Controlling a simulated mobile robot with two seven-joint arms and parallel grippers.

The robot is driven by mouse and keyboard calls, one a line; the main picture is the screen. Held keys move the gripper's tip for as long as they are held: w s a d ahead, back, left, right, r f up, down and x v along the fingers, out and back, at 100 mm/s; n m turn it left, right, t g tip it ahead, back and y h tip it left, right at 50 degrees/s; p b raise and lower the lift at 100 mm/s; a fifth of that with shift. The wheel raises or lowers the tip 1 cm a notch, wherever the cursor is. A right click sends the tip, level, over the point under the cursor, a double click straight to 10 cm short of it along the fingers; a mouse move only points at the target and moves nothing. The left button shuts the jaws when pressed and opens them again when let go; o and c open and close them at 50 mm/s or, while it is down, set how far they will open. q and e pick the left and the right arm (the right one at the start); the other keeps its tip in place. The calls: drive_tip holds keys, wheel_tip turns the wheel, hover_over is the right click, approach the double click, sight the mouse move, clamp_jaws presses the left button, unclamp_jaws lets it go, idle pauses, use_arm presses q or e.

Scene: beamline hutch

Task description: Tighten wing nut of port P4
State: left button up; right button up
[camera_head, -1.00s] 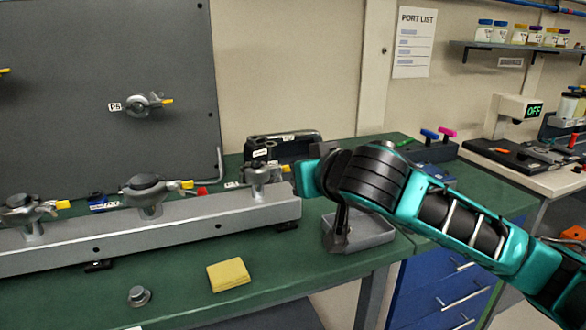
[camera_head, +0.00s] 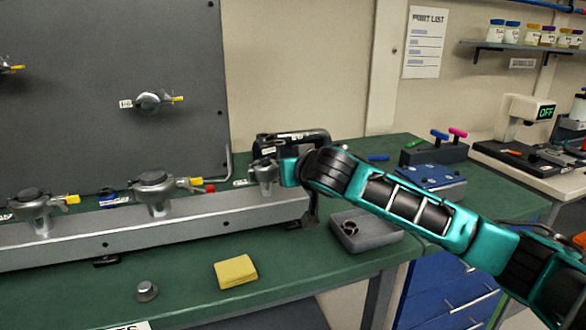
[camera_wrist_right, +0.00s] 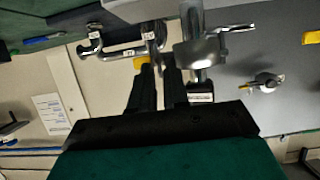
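The rightmost clamp (camera_head: 265,172) on the grey rail is a small grey metal fitting; its label is too small to read in the head view. It shows large in the right wrist view (camera_wrist_right: 200,52), with a yellow piece (camera_wrist_right: 140,62) beside it, probably its wing nut. My right gripper (camera_wrist_right: 159,72) has its two dark fingers close together, with a narrow gap, and their tips at the yellow piece. I cannot tell if they grip it. In the head view my right arm hides the fingers and the clamp's yellow part. My left gripper is not in view.
The rail (camera_head: 190,219) carries two more clamps (camera_head: 153,190) (camera_head: 36,208) to the left. A clamp labelled P5 (camera_head: 150,101) is on the dark panel. A grey tray (camera_head: 372,241), yellow pad (camera_head: 234,271) and metal knob (camera_head: 146,291) lie on the green bench.

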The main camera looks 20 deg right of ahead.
drive_tip(key=shift+c, duration=1.3)
clamp_jaws()
